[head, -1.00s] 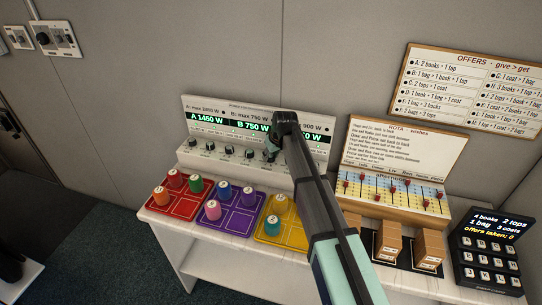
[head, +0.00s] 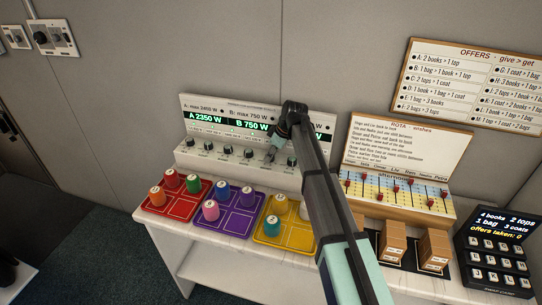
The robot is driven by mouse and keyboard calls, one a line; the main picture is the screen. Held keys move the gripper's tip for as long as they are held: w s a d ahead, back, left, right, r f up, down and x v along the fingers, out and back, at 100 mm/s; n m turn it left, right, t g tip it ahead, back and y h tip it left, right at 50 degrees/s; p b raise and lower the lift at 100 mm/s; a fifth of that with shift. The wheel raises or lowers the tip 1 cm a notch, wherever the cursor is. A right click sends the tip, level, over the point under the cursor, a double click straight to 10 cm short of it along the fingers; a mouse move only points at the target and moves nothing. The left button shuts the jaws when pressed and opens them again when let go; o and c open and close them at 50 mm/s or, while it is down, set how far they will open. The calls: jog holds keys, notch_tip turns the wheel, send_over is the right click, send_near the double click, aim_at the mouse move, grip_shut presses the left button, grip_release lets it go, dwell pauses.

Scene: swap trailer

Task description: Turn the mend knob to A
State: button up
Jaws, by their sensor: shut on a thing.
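The white control panel (head: 182,161) stands at the back of the counter, with a row of small dark knobs along its lower part. The knob labels are too small to read, so I cannot tell the mend knob by name. My gripper (head: 270,153) is at the right part of this row, pointing down and shut on a knob that its fingers largely hide. The B display (head: 250,126) reads B 750 W under "B: max 750 W". My arm hides most of the display further right.
Red (head: 152,206), purple (head: 243,226) and yellow (head: 270,238) trays with coloured pegs stand in front of the panel. To the right are a rota board (head: 410,145), brown boxes (head: 393,240) and a black keypad (head: 497,249).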

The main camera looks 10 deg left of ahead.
dwell(0.4)
jog(key=o, duration=1.1)
jog(key=shift+o, duration=0.2)
jog(key=v, duration=1.2)
